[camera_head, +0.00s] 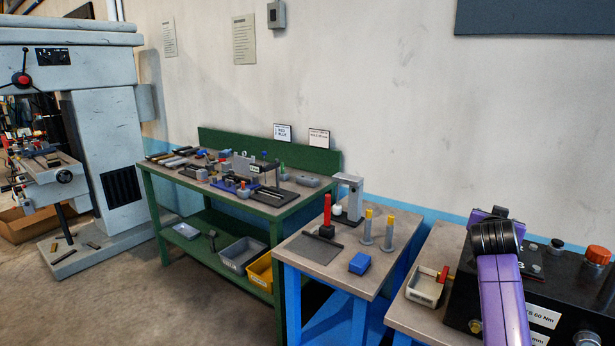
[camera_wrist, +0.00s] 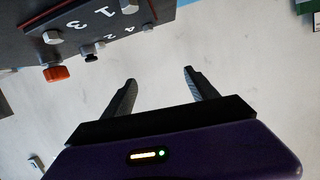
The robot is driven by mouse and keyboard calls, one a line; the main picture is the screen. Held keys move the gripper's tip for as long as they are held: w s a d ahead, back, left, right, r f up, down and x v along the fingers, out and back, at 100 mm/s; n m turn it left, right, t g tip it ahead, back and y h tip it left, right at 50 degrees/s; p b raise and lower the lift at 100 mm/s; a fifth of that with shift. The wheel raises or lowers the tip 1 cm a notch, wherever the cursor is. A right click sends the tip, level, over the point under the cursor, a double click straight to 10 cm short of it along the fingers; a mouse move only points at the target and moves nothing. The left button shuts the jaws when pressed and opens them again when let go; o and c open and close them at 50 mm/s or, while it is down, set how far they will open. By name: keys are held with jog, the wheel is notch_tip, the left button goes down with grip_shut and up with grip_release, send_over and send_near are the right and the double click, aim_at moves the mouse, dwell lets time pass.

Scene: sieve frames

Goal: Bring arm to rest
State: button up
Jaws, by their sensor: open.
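My purple arm with a black joint rises at the right of the head view, in front of a black box with knobs (camera_head: 560,300). My gripper (camera_wrist: 160,82) shows in the wrist view, with its two dark fingers apart. Nothing is between the fingers; the pale wall lies behind them. The fingers cannot be made out clearly in the head view. In the wrist view a dark panel (camera_wrist: 85,22) with numbers, bolts and an orange knob is at the upper left, apart from the fingers.
A small table (camera_head: 318,248) with a red-handled tool, yellow-topped posts and a blue block (camera_head: 360,263) stands left of my arm. A cream bin (camera_head: 424,286) is beside the black box. A green workbench (camera_head: 175,182) and a grey machine (camera_head: 110,130) stand farther left. Floor is clear at front left.

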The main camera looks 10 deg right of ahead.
jog(key=a+f+t, duration=0.1)
jog(key=a, duration=0.1)
jog(key=s+a+f+n, duration=0.1)
jog(key=a+f, duration=0.1)
jog(key=a+f+n+t, duration=0.1)
jog(key=a+f, duration=0.1)
jog(key=shift+s+a+t+y, duration=0.2)
jog(key=shift+t+y, duration=0.1)
jog(key=shift+y, duration=0.1)
jog(key=s+a+f+n+t+y, duration=0.25)
jog(key=s+a+f, duration=0.35)
jog(key=a, duration=0.4)
jog(key=s+a+f+n+t+y, duration=0.2)
jog(key=s+a+f+n+t, duration=0.15)
jog(key=s+a, duration=0.6)
jog(key=s+a+n+g+y, duration=0.1)
jog(key=s+a, duration=0.4)
jog(key=s, duration=0.6)
jog(key=s+a+f+n+g+y, duration=0.1)
jog(key=s+a+y, duration=0.2)
jog(key=s+a, duration=0.3)
jog(key=s+a+g+y, duration=0.1)
jog(key=s+a, duration=0.5)
jog(key=s, duration=1.1)
jog(key=shift+f+n+y, duration=0.3)
jog(key=shift+n+y, duration=0.1)
jog(key=shift+y, duration=0.25)
jog(key=shift+w+a, duration=0.1)
